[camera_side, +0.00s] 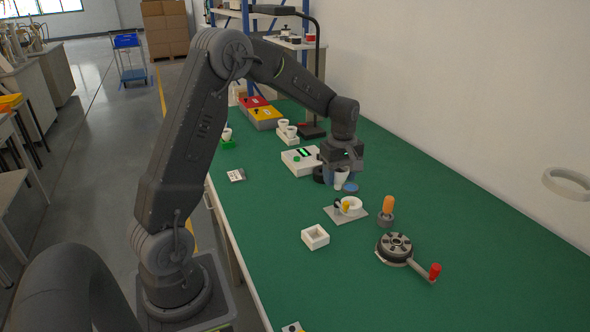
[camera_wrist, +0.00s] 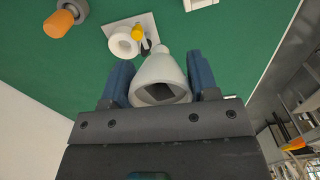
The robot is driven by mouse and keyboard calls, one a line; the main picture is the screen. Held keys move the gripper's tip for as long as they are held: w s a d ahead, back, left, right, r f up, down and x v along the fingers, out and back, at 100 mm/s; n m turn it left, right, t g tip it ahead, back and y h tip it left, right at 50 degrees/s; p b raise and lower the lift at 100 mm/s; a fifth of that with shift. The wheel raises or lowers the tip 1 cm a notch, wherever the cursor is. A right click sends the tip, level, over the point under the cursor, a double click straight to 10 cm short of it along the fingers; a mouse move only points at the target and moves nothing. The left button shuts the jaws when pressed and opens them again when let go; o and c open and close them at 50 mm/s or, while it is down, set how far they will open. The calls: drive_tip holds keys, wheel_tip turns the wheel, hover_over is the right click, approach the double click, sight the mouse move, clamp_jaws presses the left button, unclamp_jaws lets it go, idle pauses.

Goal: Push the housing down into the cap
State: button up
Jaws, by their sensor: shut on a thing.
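My gripper (camera_wrist: 162,80) is shut on the white, cone-shaped housing (camera_wrist: 161,70), which sits between its two blue fingers. The wide, hollow end of the housing faces the wrist camera and its narrow end points away. In the side view the housing (camera_side: 342,174) hangs below my gripper (camera_side: 341,177), over the green bench behind the pale plate (camera_side: 346,217). A white ring-shaped part (camera_side: 351,205), a yellow piece (camera_side: 345,208) and a small black part stand on that plate; the ring also shows in the wrist view (camera_wrist: 118,44). I cannot tell which part is the cap.
An orange-topped part in a grey holder (camera_side: 387,212) and a dark round device with a red-handled crank (camera_side: 397,248) stand front right. A white square box (camera_side: 315,237) is in front. A white instrument (camera_side: 300,161) is behind my gripper.

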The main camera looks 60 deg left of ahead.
drive_tip(key=w+d+f, duration=0.4)
drive_tip(key=w+d, duration=0.7)
drive_tip(key=d, duration=0.3)
drive_tip(key=shift+s+d+f, duration=0.1)
drive_tip(key=shift+s+f, duration=0.05)
drive_tip(key=shift+f, duration=1.35)
drive_tip(key=shift+s+f, duration=0.1)
drive_tip(key=shift+f, duration=1.4)
drive_tip(key=shift+f, duration=0.4)
drive_tip(key=shift+f, duration=0.3)
drive_tip(key=shift+f, duration=0.85)
drive_tip(key=o, duration=1)
drive_tip(key=shift+r, duration=0.1)
